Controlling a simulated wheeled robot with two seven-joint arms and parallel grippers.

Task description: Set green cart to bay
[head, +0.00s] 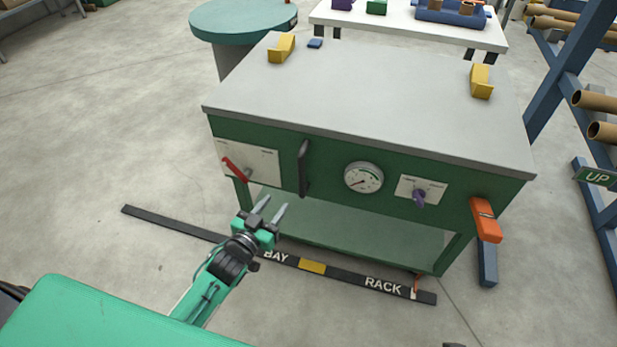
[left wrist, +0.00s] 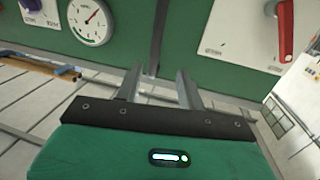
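The green cart (head: 330,222) has a grey top and a green front panel, and stands behind a dark floor strip (head: 345,274) lettered BAY and RACK with a yellow patch between. A small orange-and-white pointer (head: 415,287) is at the strip's RACK end. The panel bears a black vertical handle (head: 304,168), which also shows in the left wrist view (left wrist: 157,42). My left gripper (head: 272,206) is open and empty, in front of the panel below and left of the handle. In the left wrist view its fingers (left wrist: 157,80) point at the panel, handle between them. My right gripper is not seen.
The panel also has a red lever (head: 235,168), a round gauge (head: 363,178), a purple knob (head: 419,197) and an orange handle (head: 486,220) at its right. A blue rack (head: 556,100) with tubes stands right. A round table (head: 243,20) stands behind. Floor at left is clear.

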